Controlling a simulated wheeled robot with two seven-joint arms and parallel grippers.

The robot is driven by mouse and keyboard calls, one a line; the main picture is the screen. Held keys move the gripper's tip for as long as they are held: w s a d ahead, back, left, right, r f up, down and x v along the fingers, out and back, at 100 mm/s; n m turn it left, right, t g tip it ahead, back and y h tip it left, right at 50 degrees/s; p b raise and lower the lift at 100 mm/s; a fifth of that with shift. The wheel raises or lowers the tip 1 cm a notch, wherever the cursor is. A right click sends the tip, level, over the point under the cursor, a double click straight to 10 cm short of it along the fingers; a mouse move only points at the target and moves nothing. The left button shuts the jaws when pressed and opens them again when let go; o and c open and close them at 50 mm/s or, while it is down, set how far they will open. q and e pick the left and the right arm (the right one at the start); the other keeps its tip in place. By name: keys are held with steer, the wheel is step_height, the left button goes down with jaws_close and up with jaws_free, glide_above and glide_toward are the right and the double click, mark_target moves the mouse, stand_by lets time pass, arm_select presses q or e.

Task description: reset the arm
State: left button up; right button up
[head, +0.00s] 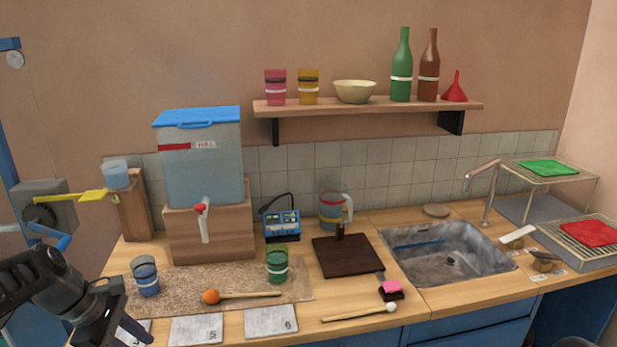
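My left arm comes in at the lower left. Its dark gripper (128,328) hangs over the front left corner of the counter, beside the card at the left end of the row. Its fingertips are small and partly cut off by the bottom edge, so I cannot tell whether they are open or shut. No held thing shows in it. A blue glass (147,280) stands on the speckled mat (200,277), just behind and right of this gripper. My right gripper is not in view.
An orange-headed mallet (211,297), a green glass (277,266) and numbered cards (270,321) are near the front. A lidded water tank (203,165) stands behind. A white-headed mallet (350,313), dark board (345,260) and sink (445,250) lie right. A shelf (370,106) holds bottles.

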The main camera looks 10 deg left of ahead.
arm_select(q)
steer(key=w+d+f+m+t+y, duration=0.1)
steer(key=w+d+f+m, duration=0.2)
steer(key=f, duration=0.5)
steer(key=w+d+f+m+t+y, duration=0.1)
steer(key=w+f+m, duration=0.2)
steer(key=f+m, duration=0.3)
steer(key=s+d+f+m, duration=0.2)
steer(key=d+f+m, duration=0.1)
steer(key=d+f, duration=0.7)
steer(key=s+d+f+m+g+h, duration=0.1)
steer(key=s+d+f+m+g, duration=0.1)
steer(key=s+d+f, duration=0.4)
steer(key=s+d+f+m+g+h, duration=0.1)
steer(key=s+d+f+m, duration=0.3)
steer(key=s+d, duration=0.8)
step_height(320, 180, down, 2)
steer(key=shift+s+d+f+g, duration=0.1)
steer(key=shift+s+d+g, duration=0.05)
steer(key=shift+s+g, duration=0.8)
steer(key=shift+c, duration=0.4)
